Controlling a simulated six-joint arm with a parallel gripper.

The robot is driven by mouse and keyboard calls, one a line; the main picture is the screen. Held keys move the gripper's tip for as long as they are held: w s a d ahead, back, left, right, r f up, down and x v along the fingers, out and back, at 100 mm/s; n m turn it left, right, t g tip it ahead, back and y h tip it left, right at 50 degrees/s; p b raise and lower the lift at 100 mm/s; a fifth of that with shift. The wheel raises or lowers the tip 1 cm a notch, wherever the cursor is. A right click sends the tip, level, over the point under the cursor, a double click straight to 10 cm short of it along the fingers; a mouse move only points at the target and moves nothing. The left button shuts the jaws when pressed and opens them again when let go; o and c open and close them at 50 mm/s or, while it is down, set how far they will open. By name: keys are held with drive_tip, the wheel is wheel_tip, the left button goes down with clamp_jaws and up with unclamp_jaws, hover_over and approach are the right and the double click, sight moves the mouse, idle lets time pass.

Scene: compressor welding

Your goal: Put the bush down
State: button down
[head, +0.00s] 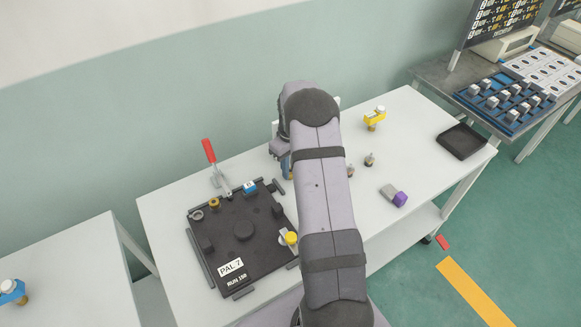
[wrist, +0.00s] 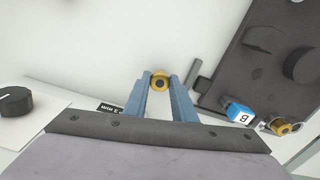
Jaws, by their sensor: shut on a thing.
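The bush (wrist: 160,81), a small brass ring with a dark centre, sits between the tips of the blue fingers of my gripper (wrist: 160,84) in the wrist view. The fingers are shut on it. White tabletop lies below and around it; I cannot tell whether the bush touches the table. In the head view my gripper (head: 288,168) is mostly hidden behind my arm, to the right of the black fixture plate (head: 218,245). The plate also shows at the right of the wrist view (wrist: 275,85), apart from the bush.
Two small parts (head: 370,159), a yellow part (head: 375,118), a grey-purple block (head: 393,195) and a black tray (head: 462,141) stand right of my arm.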

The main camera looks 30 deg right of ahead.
drive_tip(key=shift+f, duration=0.1)
drive_tip(key=c, duration=1.5)
unclamp_jaws()
wheel_tip(320, 180, up, 12)
drive_tip(key=b, duration=0.3)
